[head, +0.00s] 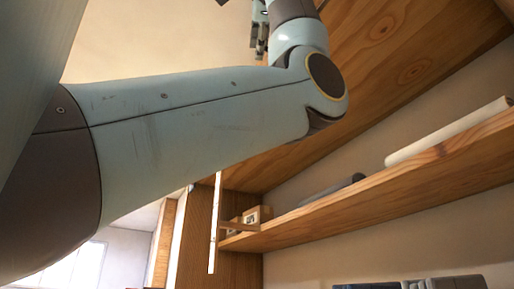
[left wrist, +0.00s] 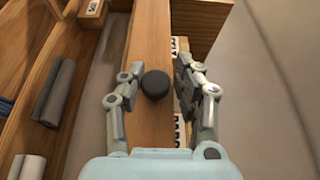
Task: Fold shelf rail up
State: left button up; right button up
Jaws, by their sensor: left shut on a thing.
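My left arm crosses the head view from the left, and its gripper (head: 259,32) shows only partly at the top edge. In the left wrist view the gripper's two fingers (left wrist: 160,68) stand on either side of a long wooden rail (left wrist: 150,35) and are shut on it. A dark round knob (left wrist: 155,84) sits on the rail between the fingers. I cannot tell from these views how far the rail is tilted. My right gripper is in neither view.
A wooden shelf (head: 375,202) runs along the wall, with a pale roll (head: 450,132) and a grey roll (head: 332,189) on it. A large wooden panel (head: 400,75) slopes above. Small boxes (head: 257,214) sit at the shelf's far end. A thin upright strip (head: 214,225) stands nearby.

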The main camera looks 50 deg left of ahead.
pick_arm(q)
jog(key=shift+w+f, duration=0.25)
jog(key=o, duration=0.8)
jog(key=shift+o, duration=1.1)
jog(key=shift+w+d, duration=0.1)
jog(key=shift+w, duration=0.05)
jog(key=shift+r, duration=0.1)
